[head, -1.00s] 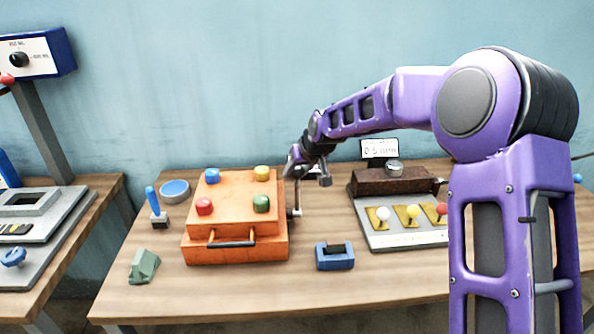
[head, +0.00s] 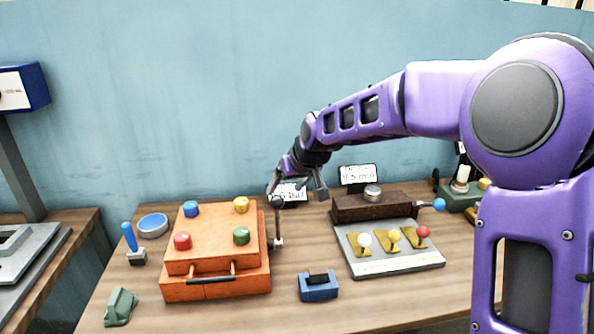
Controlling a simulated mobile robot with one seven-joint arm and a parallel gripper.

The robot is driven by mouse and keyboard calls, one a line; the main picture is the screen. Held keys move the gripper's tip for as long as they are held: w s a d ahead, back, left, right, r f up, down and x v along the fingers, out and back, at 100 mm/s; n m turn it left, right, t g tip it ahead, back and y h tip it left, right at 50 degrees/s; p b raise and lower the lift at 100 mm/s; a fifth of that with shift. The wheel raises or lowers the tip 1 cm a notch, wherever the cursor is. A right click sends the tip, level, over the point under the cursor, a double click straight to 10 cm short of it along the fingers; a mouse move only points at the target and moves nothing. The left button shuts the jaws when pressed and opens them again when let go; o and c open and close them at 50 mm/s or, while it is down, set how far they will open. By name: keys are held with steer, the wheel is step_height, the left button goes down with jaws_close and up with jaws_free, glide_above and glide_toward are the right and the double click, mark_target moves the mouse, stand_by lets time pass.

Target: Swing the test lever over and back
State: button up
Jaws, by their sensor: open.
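A dark lever (head: 278,218) stands roughly upright at the right side of the orange box (head: 215,256), on a pale pivot. My gripper (head: 297,192) is open above the bench, with its fingers spread around and just right of the lever's top. I cannot tell whether a finger touches it. A second arm with a blue knob (head: 439,204) sticks out right from the dark brown block (head: 372,207); which one is the test lever is not labelled in view.
The orange box carries several coloured knobs. A blue holder (head: 318,287) stands in front, and a grey panel (head: 400,262) with three small levers lies to the right. A small display (head: 290,193) is partly behind my gripper. Bare wood lies at the front right.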

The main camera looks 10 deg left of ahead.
steer(key=v, duration=0.8)
steer(key=shift+s+r, duration=0.15)
steer(key=shift+r, duration=0.05)
steer(key=shift+d, duration=0.1)
